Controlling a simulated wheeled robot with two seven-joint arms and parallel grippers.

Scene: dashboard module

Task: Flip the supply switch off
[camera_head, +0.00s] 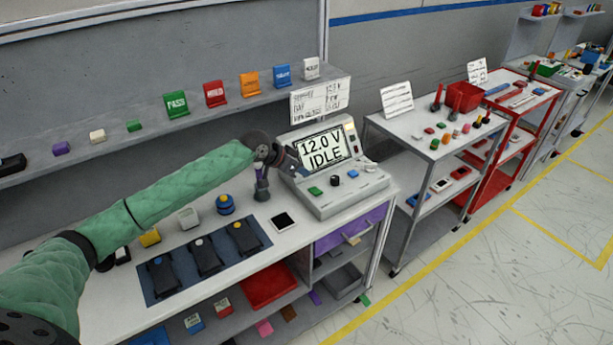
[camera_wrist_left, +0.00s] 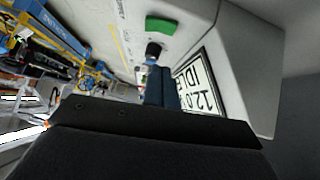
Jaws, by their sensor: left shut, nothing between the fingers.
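The power supply (camera_head: 345,198) is a light grey box at the right end of the bench. Its tilted display (camera_head: 324,147) reads "12.0 V IDLE". On its front deck are a green button (camera_head: 315,191), a black knob (camera_head: 335,180) and a blue button (camera_head: 352,173). I cannot tell which control is the supply switch. My left gripper (camera_head: 292,166) is at the display's left edge, shut and empty. In the left wrist view the closed fingers (camera_wrist_left: 161,72) point toward a black control (camera_wrist_left: 153,49), with the green button (camera_wrist_left: 161,25) beyond. Contact cannot be judged. My right gripper is not in view.
A blue mat (camera_head: 160,293) with several dark modules lies left on the bench. A small dark-screened device (camera_head: 284,221) lies in front of the supply. A shelf (camera_head: 215,115) with coloured bins runs above. A grey cart (camera_head: 410,127) stands to the right.

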